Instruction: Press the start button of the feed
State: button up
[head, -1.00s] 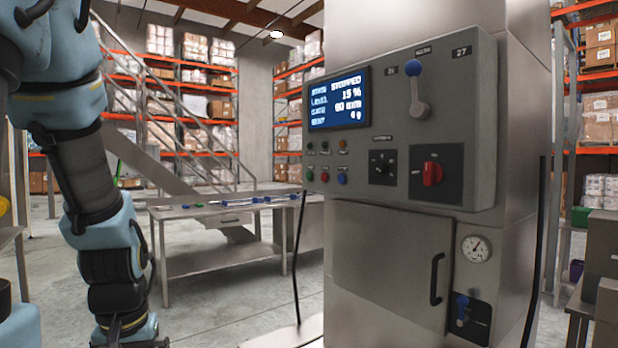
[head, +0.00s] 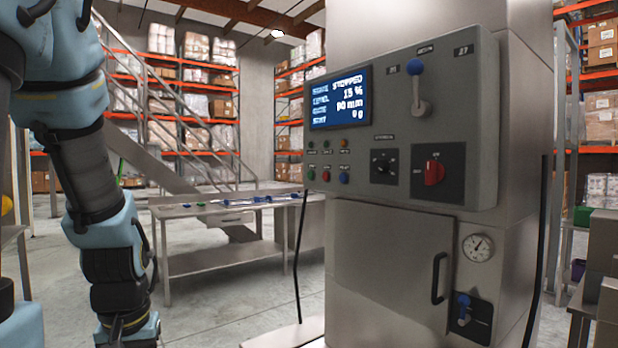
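The feed's grey control panel (head: 474,80) is on the front of a steel cabinet, right of centre. Its screen (head: 340,98) reads STOPPED, 15 % and 0 g. Below the screen is a row of lamps, and under it a green button (head: 311,174), a red button (head: 326,175) and a blue button (head: 343,177). Their labels are too small to read. My arm hangs at the left, apart from the panel. My gripper's fingers are below the picture's lower edge and out of sight.
The panel also bears a blue-knobbed lever (head: 416,68), a black selector (head: 383,166) and a red rotary switch (head: 434,172). A cabinet door (head: 388,262) and gauge (head: 478,248) are below. A steel table (head: 225,262) stands behind. Open floor lies between arm and cabinet.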

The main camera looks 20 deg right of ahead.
grip_shut()
dwell(0.8)
